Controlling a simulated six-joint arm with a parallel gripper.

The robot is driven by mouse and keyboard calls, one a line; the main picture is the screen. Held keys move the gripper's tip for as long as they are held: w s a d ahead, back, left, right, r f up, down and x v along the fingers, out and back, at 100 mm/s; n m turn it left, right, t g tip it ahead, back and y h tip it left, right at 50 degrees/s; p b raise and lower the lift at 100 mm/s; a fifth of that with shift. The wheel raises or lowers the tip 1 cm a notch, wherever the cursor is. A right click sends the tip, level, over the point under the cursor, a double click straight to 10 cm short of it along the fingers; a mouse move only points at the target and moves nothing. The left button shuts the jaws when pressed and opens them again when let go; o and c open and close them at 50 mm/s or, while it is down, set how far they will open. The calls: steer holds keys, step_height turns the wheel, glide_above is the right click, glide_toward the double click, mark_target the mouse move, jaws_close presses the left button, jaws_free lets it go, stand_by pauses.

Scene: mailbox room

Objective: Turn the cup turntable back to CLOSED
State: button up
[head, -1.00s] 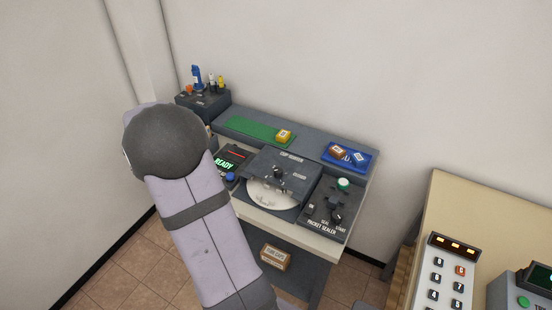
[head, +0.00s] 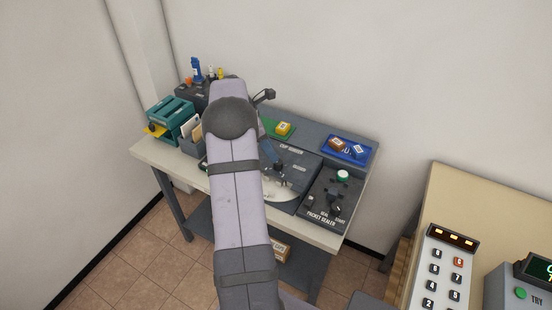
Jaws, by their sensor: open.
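The cup turntable is a dark panel (head: 304,166) with a pale round disc (head: 284,192) showing at its front edge. My arm hides the left part of both. My gripper (head: 278,165) shows only in part beside the arm, low over the panel around its centre knob. It is open. The knob is mostly hidden, and I cannot tell whether the fingers touch it. The panel's small labels are too small to read, so its setting cannot be told.
The packet sealer (head: 327,200) with knobs and a green button stands right of the turntable. Behind are a blue tray (head: 357,157) with small blocks and a yellow block (head: 283,128) on a green mat. A teal device (head: 168,118) stands left. A keypad (head: 447,265) is at right.

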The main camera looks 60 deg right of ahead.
mark_target(278, 170)
steer(key=shift+p+x, duration=0.85)
steer(key=shift+x, duration=2.2)
jaws_close()
